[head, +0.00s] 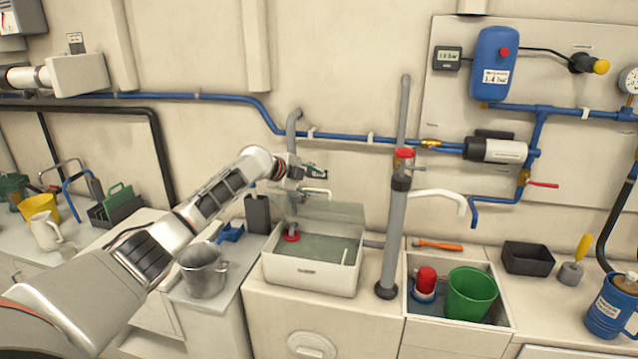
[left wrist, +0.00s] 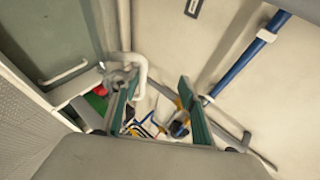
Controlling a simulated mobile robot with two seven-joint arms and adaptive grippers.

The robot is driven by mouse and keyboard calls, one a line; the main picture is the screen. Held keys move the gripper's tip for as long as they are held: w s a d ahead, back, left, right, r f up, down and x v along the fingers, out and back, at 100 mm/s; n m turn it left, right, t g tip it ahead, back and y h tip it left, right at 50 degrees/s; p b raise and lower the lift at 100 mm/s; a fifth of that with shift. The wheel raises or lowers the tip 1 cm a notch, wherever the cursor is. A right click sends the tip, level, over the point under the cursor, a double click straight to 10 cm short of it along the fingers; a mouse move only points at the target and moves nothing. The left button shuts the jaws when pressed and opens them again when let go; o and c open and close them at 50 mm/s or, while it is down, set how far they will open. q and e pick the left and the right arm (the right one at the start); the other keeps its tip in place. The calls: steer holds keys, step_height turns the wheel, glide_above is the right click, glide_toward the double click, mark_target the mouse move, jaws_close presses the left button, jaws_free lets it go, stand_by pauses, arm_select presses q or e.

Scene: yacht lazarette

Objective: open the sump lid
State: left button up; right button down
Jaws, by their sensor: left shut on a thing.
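The white sump box (head: 310,277) stands on the counter, with a greenish surface inside. Its see-through lid (head: 338,212) is raised at the back of the box, tilted up and clear of the front rim. My left gripper (head: 311,176) is above the lid, at the pale bar handle (head: 320,191) by its upper edge, and is shut on that handle. In the left wrist view the left gripper (left wrist: 157,82) shows two green-padded fingers, and a pale bent bar shows by one finger; the exact contact is hard to see. My right gripper is out of view.
A grey pipe (head: 293,120) drops into the box close to the left gripper. A grey hand pump (head: 395,225) stands right of the box. A metal bucket (head: 203,272) stands to the left. A sunken bin with a green bucket (head: 470,295) is to the right.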

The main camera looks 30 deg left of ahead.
arm_select(q)
steer(key=shift+o, duration=0.2)
steer(key=shift+t, duration=0.5)
steer(key=r, duration=0.1)
steer(key=a+r, duration=0.1)
steer(key=r, duration=0.1)
steer(key=a+r, duration=0.1)
steer(key=r, duration=0.1)
steer(key=shift+a+r, duration=0.1)
steer(key=shift+r, duration=0.05)
steer(key=shift+o, duration=0.6)
steer(key=shift+s+r, duration=0.4)
steer(key=v, duration=0.3)
steer(key=c, duration=0.5)
steer(key=shift+o, duration=0.2)
steer(key=v, duration=1)
steer(key=shift+s, duration=0.45)
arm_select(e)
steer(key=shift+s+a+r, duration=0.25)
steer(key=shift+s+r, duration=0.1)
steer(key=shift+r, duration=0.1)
